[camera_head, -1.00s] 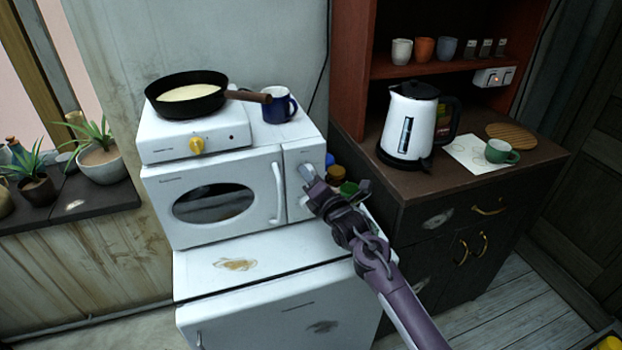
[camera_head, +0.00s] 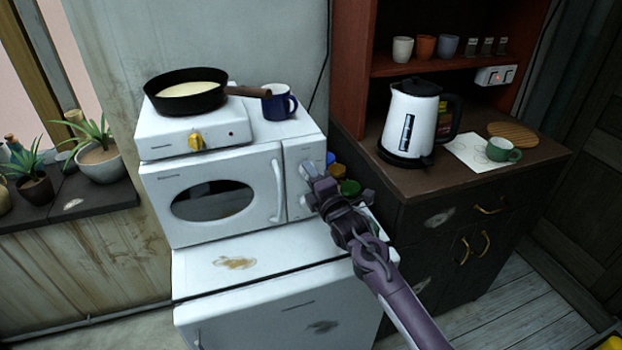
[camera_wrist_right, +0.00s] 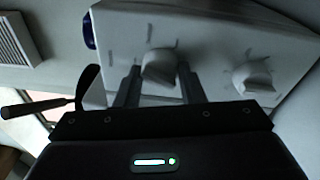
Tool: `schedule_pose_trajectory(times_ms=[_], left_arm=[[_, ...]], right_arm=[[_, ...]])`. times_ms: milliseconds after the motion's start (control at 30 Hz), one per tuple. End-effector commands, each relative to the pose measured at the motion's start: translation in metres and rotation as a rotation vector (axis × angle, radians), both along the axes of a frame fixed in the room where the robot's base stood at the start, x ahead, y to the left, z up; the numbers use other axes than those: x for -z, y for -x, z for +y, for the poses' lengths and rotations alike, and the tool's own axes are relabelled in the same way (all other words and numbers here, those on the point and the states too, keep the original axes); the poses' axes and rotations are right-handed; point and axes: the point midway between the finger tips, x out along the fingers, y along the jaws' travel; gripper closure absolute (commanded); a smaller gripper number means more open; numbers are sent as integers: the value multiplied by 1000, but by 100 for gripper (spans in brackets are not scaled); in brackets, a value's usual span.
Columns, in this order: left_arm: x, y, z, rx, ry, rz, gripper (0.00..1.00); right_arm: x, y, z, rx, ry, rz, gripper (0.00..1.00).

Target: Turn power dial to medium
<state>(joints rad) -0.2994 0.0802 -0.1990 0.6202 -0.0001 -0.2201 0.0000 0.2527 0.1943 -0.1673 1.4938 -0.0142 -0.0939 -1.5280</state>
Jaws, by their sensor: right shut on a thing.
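The white microwave (camera_head: 239,231) has a control panel on its right side with two white dials. In the right wrist view, the upper dial (camera_wrist_right: 160,67) is between the two fingers of my right gripper (camera_wrist_right: 160,84), which is shut on it. The lower dial (camera_wrist_right: 253,78) sits apart, to the right in that view. Marks are printed around both dials, but too small to read. In the head view, my right gripper (camera_head: 313,172) reaches the panel from the lower right and partly covers it. My left gripper is out of view.
A hot plate (camera_head: 165,148) with a yellow knob and a black pan (camera_head: 186,106) stands on the microwave, next to a blue mug (camera_head: 278,103). Lidded jars (camera_head: 350,187) stand right of the microwave, close to my gripper. A kettle (camera_head: 408,125) is on the dark cabinet.

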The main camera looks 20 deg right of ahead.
Motion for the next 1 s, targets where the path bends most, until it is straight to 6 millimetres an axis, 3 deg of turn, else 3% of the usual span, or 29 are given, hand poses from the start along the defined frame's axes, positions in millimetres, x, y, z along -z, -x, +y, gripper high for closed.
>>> schedule_pose_trajectory(times_ms=[1000], left_arm=[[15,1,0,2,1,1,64]], right_arm=[[3,1,3,1,-967,37,87]])
